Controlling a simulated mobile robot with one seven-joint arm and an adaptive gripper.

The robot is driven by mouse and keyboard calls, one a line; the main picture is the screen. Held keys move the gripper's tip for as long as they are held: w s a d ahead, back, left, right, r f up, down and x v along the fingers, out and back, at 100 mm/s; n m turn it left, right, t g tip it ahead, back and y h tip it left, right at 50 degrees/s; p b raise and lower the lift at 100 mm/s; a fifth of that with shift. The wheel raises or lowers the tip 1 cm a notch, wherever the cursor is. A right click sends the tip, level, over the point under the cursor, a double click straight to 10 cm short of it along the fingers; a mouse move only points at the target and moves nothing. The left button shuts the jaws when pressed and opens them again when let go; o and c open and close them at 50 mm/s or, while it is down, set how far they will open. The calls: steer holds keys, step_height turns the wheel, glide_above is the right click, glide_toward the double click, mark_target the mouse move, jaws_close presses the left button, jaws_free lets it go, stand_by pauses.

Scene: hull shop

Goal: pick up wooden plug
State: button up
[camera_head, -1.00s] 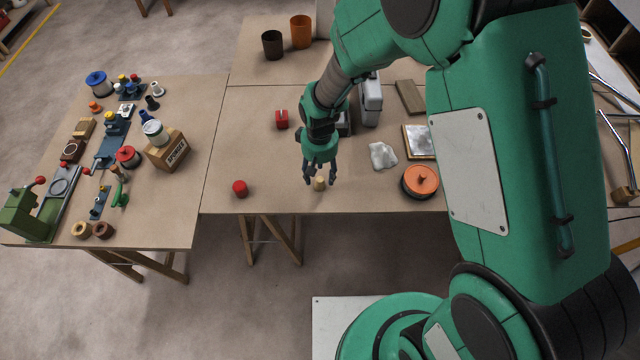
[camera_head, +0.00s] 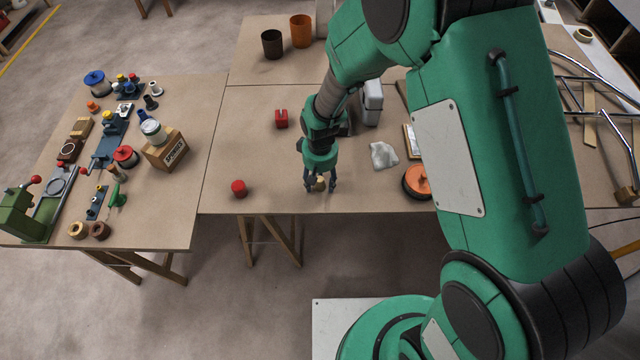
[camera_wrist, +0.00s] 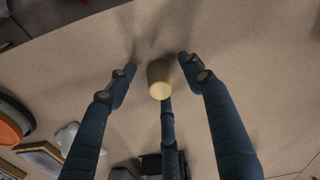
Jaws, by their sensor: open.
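The wooden plug (camera_head: 319,184) is a small pale tan cylinder standing on the middle table near its front edge. In the wrist view the plug (camera_wrist: 160,79) sits between the fingertips, with its lighter end facing the camera. My gripper (camera_head: 320,187) is lowered around it with its fingers spread. In the wrist view my gripper (camera_wrist: 158,75) shows one finger on each side of the plug and a third finger below it in the picture. Gaps show between the plug and the two side fingers. I cannot tell whether the third finger touches it.
A red slotted block (camera_head: 281,119) lies farther back. A crumpled white cloth (camera_head: 383,155) and an orange-topped round container (camera_head: 416,181) are to the right. The table's front edge is close.

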mark_target(320, 179)
stand_by(0.5)
steer(key=c, duration=0.9)
steer(key=shift+r, duration=0.2)
steer(key=shift+r+p, duration=0.3)
steer(key=shift+r, duration=0.3)
step_height(320, 179, up, 2)
steer(key=shift+r+p, duration=0.1)
steer(key=shift+p, duration=0.3)
steer(key=s+d, duration=0.2)
steer(key=s, duration=0.3)
steer(key=s+d+r+p, duration=0.1)
steer(key=s, duration=0.4)
steer(key=s+d+p, duration=0.1)
steer(key=s+d, duration=0.1)
steer(key=s, duration=0.3)
steer(key=shift+d+r, duration=0.15)
steer(key=shift+d, duration=0.2)
